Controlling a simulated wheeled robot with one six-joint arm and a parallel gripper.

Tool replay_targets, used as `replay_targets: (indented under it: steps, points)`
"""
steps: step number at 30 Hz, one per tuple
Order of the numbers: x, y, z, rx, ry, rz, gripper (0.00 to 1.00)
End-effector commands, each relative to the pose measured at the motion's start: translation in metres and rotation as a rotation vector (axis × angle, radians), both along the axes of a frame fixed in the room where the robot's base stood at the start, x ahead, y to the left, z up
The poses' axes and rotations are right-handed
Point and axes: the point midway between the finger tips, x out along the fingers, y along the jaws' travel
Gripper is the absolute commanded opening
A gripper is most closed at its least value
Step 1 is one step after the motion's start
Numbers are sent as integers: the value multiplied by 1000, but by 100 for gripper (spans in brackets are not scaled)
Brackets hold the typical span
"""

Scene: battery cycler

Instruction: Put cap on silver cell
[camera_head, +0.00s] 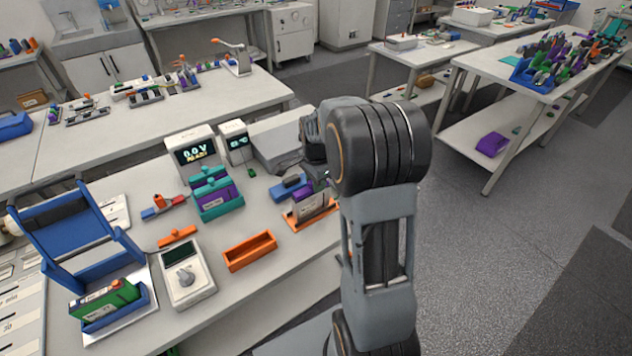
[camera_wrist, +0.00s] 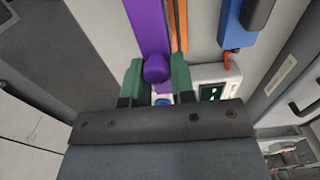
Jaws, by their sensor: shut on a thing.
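In the wrist view, the two green fingers of my gripper (camera_wrist: 157,76) are closed on a small round purple cap (camera_wrist: 156,67). The cap is in line with a long purple body (camera_wrist: 149,25); I cannot tell whether they touch. In the head view, my arm hides most of the gripper, which is low over the bench.
A blue block (camera_head: 288,187) lies left of the holder. A teal-and-purple holder (camera_head: 215,192), an empty orange tray (camera_head: 250,251) and a meter with a knob (camera_head: 187,277) are further left. Display boxes (camera_head: 193,149) stand behind. A blue rack (camera_head: 72,238) is at far left.

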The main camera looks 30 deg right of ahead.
Motion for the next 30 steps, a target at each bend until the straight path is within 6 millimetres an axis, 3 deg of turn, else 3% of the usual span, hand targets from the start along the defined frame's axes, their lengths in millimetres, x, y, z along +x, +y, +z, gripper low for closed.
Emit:
replay_targets:
  steps: [3, 4, 12, 18, 26, 30]
  points:
    - [0, 0, 0, 0, 0, 0, 1]
    - [0, 0, 0, 0, 0, 0, 25]
    - [0, 0, 0, 0, 0, 0, 51]
    - [0, 0, 0, 0, 0, 0, 55]
    - [0, 0, 0, 0, 0, 0, 79]
    - [0, 0, 0, 0, 0, 0, 79]
